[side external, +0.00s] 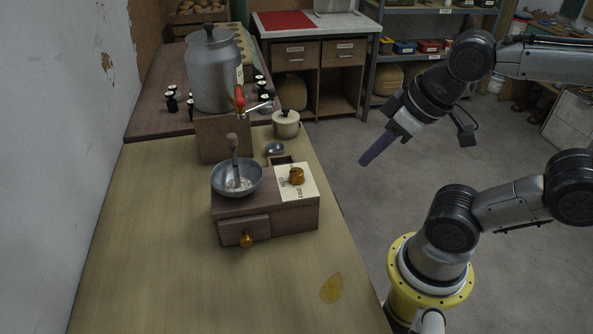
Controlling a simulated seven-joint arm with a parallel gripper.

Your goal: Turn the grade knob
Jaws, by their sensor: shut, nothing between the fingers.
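The grade knob (296,176) is a small amber-orange knob on a pale label plate (308,190) with dark lettering. The plate lies on top of a brown wooden grinder box (280,218), at its right side. A metal bowl (222,178) with an upright wooden-handled stick sits on the box's left. A drawer (232,229) with an amber pull is at the front. My gripper (365,161) is to the right of the knob, out past the table's edge and apart from the box. Its purple fingers are together and hold nothing.
A large metal urn (213,80) with a red-handled tap stands on a wooden block behind the box. A lidded cream pot (286,124) and a small metal dish (274,149) sit behind it. Several black-capped jars stand farther back. The table's front (170,290) is mostly clear.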

